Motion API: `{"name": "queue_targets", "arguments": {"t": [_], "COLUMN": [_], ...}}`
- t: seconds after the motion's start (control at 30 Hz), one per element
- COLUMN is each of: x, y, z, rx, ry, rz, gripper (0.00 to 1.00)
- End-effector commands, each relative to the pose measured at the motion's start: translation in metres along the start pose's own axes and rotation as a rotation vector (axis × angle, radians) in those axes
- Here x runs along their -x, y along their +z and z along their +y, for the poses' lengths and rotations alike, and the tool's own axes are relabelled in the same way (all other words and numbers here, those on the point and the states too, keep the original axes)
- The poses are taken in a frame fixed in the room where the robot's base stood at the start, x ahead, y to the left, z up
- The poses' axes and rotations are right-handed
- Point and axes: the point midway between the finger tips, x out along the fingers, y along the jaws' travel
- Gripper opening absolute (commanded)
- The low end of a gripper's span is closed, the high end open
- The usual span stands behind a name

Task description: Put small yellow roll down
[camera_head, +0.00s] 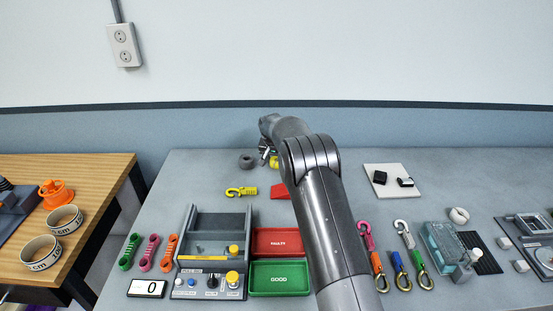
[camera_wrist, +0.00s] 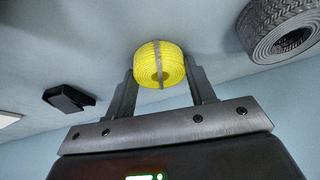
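The small yellow roll (camera_wrist: 150,60) shows in the wrist view between my two fingertips and fills the gap between them. A dark band runs across it. In the head view a part of the yellow roll (camera_head: 274,162) shows beside my arm, near the back edge of the table. My gripper (camera_wrist: 160,75) is shut on the roll. In the head view my arm hides most of my gripper. I cannot tell whether the roll touches the table.
A dark grey roll (camera_head: 247,161) lies close to the left; it also shows in the wrist view (camera_wrist: 280,30). A yellow hook (camera_head: 241,191) and red piece lie in front. A white pad (camera_head: 391,181) with black parts is right. Red (camera_head: 262,243) and green (camera_head: 264,292) trays stand nearer.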

Motion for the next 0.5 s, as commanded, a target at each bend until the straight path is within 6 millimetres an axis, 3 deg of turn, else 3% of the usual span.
{"name": "queue_targets", "arguments": {"t": [0.27,0.5], "x": [0.0002,0.0013], "y": [0.0001,-0.0005], "z": [-0.0001,-0.0001], "rx": [0.0,0.0], "ry": [0.0,0.0], "rz": [0.0,0.0], "gripper": [0.71,0.71]}}
